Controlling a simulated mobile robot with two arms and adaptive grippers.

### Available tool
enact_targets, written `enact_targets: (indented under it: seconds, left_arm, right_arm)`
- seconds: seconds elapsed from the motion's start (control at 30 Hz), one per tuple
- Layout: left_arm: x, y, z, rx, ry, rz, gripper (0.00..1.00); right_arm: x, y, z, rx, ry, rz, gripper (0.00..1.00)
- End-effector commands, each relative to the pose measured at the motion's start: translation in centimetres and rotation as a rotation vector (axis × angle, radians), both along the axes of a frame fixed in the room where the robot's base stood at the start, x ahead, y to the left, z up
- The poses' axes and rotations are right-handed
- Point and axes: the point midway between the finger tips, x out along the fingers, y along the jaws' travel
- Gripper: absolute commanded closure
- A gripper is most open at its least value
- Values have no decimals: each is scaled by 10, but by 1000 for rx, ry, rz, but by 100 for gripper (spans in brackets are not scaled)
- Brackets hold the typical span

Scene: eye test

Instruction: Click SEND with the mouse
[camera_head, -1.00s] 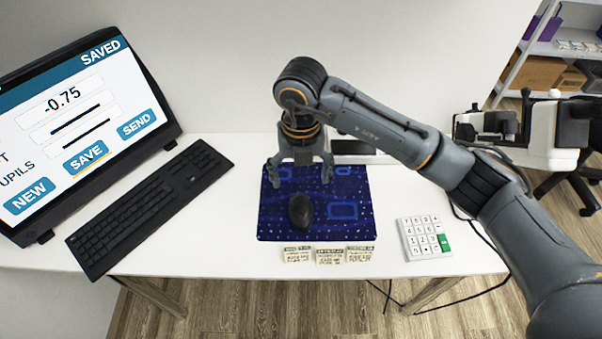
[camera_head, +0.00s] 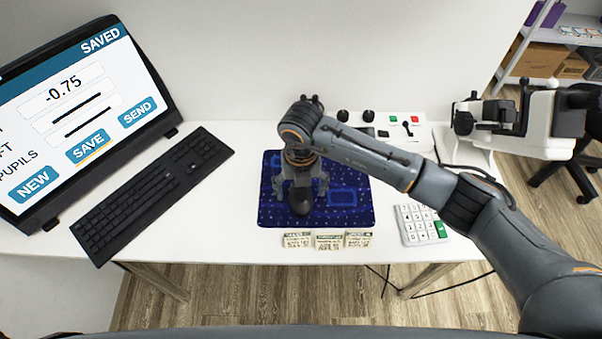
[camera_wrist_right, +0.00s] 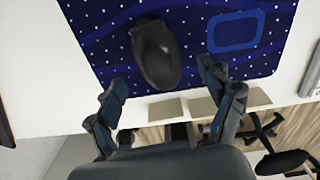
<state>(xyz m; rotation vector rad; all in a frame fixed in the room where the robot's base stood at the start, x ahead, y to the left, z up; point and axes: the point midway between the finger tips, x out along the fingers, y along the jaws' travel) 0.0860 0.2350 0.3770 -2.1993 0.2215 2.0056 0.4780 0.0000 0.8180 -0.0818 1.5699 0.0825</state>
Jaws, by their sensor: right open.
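The black mouse (camera_head: 302,204) lies on a dark blue, white-dotted mat (camera_head: 350,216). My right gripper (camera_head: 301,188) is open and empty, pointing down just over the far end of the mouse and hiding part of it. In the right wrist view the mouse (camera_wrist_right: 157,58) shows ahead of the two spread fingers (camera_wrist_right: 160,88); I cannot tell whether they touch it. The monitor (camera_head: 75,115) at the left shows "SAVED", "-0.75" and the buttons NEW, SAVE and SEND (camera_head: 137,112). An orange line shows under SAVE. I see no pointer. My left gripper is not in view.
A black keyboard (camera_head: 150,195) lies left of the mat. A white keypad (camera_head: 420,225) is to its right. Several small labelled cards (camera_head: 328,240) stand along the front edge. A control panel (camera_head: 405,130) and a white device (camera_head: 545,125) are behind and right.

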Motion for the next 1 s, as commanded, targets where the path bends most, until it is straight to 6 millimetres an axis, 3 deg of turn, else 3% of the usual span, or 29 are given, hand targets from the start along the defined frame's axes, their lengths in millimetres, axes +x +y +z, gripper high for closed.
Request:
enact_targets:
  seconds: [0.23,0.6,0.67,0.9,1.0]
  left_arm:
    - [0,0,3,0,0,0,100]
    - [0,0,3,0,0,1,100]
    - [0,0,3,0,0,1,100]
    - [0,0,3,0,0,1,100]
    - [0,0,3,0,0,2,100]
  right_arm:
    - [0,0,-28,-1,0,0,19]
    - [0,0,-33,0,-1,0,19]
    - [0,0,-33,0,-1,0,27]
    - [0,0,-33,0,-1,0,76]
    - [0,0,-33,0,-1,0,79]
